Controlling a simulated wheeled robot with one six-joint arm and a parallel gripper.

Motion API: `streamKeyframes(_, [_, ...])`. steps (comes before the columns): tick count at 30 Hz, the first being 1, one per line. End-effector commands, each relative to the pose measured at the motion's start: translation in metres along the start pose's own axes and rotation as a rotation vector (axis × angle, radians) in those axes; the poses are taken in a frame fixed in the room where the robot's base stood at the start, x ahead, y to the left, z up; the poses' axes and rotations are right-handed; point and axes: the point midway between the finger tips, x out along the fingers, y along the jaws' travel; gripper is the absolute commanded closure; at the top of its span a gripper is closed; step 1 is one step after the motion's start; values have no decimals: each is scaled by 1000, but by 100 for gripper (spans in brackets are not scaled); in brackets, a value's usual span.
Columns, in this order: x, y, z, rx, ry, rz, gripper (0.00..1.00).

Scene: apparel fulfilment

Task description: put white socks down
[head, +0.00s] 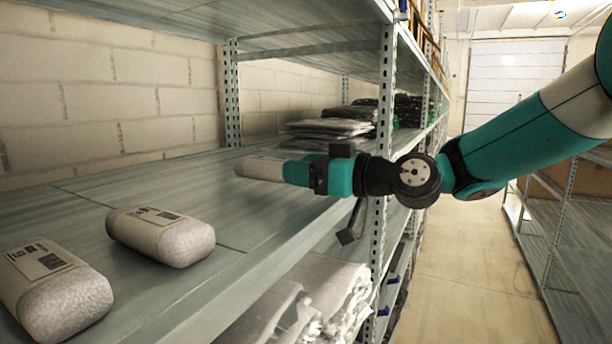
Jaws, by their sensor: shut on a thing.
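My gripper (298,172) reaches in over the shelf from the right and is shut on a pale pack of white socks (259,168). The pack's far end sticks out to the left of the fingers, and its other end is hidden by them. It lies roughly level at the shelf surface (235,215); I cannot tell whether it touches it. Two similar pale, rounded packs with printed labels lie on the same shelf, one at the centre left (160,236) and one at the lower left (52,290).
A perforated rack upright (380,225) stands just behind my gripper. Flat, dark and clear-wrapped garment packs (328,130) are stacked farther along. Plastic-wrapped goods (305,300) fill the shelf below. Bare shelf lies between the held pack and the centre-left pack. The aisle (470,260) is clear.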

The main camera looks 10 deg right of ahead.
Motion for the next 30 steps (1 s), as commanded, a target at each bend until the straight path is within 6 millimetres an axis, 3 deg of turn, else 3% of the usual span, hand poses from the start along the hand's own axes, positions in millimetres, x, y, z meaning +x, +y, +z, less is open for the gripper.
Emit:
streamKeyframes(4, [0, 0, 18, 3, -1, 1, 64])
streamKeyframes(16, [0, 0, 23, -1, 1, 0, 64])
streamKeyframes(17, [0, 0, 23, -1, 1, 1, 39])
streamKeyframes(20, [0, 0, 22, 0, 0, 0, 16])
streamKeyframes(30, [0, 0, 19, 0, 0, 0, 16])
